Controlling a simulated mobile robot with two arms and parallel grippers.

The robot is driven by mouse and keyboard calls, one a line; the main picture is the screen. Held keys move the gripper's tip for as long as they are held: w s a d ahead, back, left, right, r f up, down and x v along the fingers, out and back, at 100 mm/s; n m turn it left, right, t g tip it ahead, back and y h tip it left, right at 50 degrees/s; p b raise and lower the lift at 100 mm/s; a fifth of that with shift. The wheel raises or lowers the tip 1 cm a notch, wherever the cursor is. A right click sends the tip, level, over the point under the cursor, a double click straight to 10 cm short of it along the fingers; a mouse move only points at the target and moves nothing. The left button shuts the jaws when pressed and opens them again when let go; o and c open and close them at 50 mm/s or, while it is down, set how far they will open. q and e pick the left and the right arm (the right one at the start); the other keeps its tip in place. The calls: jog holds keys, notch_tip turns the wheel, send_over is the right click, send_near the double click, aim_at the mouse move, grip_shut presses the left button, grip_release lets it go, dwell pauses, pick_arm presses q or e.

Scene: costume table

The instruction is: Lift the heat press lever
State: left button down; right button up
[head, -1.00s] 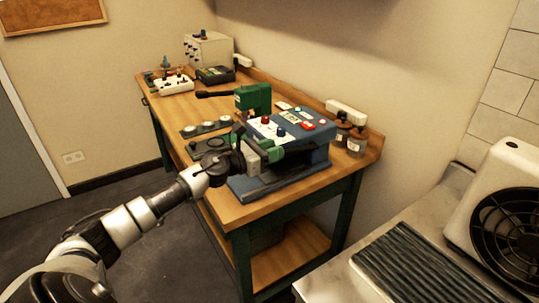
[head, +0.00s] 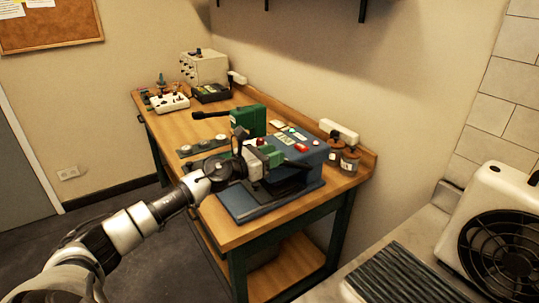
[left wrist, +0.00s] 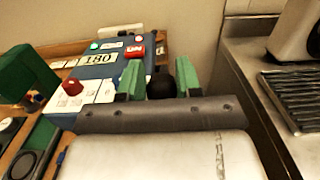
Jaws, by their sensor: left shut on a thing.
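The heat press (head: 310,152) is a blue machine on the wooden bench, with a flat blue base (head: 240,208) and a dark gap between base and upper body. Its top, with red controls and a "180" display (left wrist: 98,58), also shows in the left wrist view. My left gripper (head: 272,158) is at the near side of the press. In the left wrist view its green fingers (left wrist: 160,80) are shut on the black ball knob (left wrist: 161,86) of the lever. My right gripper is not in view.
A green device (head: 248,122) with a black handle stands left of the press. Two brown-lidded jars (head: 349,160) stand to the right. A fan heater (head: 500,230) is at far right.

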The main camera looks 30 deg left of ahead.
pick_arm(q)
jog(key=shift+r, duration=0.15)
jog(key=c, duration=1.1)
grip_release()
jog(key=shift+w, duration=0.15)
jog(key=shift+o, duration=1.3)
jog(key=shift+w+d+f, duration=0.2)
jog(key=shift+w+d, duration=0.05)
jog(key=shift+w, duration=0.05)
jog(key=shift+o, duration=0.4)
jog(key=shift+w+d+f, duration=0.1)
jog(key=shift+w+f, duration=0.1)
jog(key=shift+w, duration=0.1)
jog(key=shift+s+a+r, duration=0.1)
jog(key=shift+s+a, duration=0.1)
jog(key=shift+s, duration=0.2)
jog(key=shift+s+a, duration=0.15)
jog(key=shift+s, duration=0.1)
jog(key=b+v, duration=0.5)
jog(key=v, duration=0.4)
jog(key=shift+s, duration=0.35)
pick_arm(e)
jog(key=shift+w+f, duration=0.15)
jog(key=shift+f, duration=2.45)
pick_arm(q)
jog(key=shift+a, duration=0.1)
